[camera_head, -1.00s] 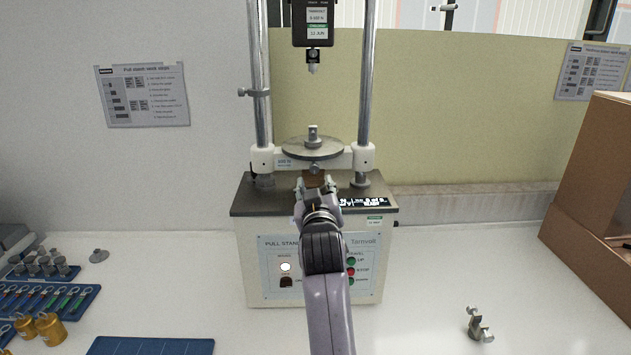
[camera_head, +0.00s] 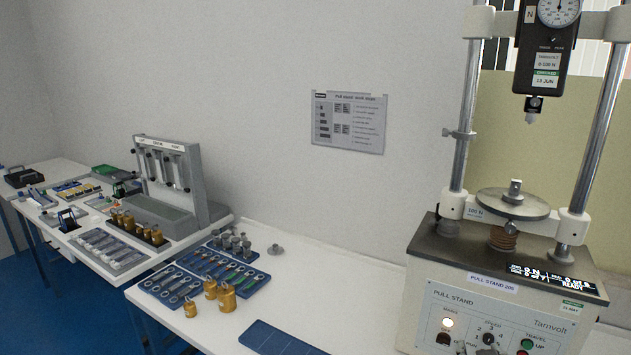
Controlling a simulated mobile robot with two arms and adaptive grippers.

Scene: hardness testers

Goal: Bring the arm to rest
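Neither gripper shows clearly in the head view, and I see no arm in front of the pull stand. The pull stand (camera_head: 455,312) stands at the right, with two upright posts, a round plate (camera_head: 512,204) and a black force gauge (camera_head: 545,55) above it. Its display (camera_head: 552,278) reads READY. The front panel has a lit white lamp and a green button, and its lower part is cut off by the picture edge. A small grey shape at the bottom edge, below the panel's knob, is too cut off to identify.
Blue trays (camera_head: 205,272) with small fixtures and brass weights (camera_head: 226,297) sit on the white bench (camera_head: 345,293) left of the stand. A grey rack (camera_head: 205,205) stands on a farther table. A work-steps sheet (camera_head: 348,121) is on the wall. Bench between trays and stand is mostly clear.

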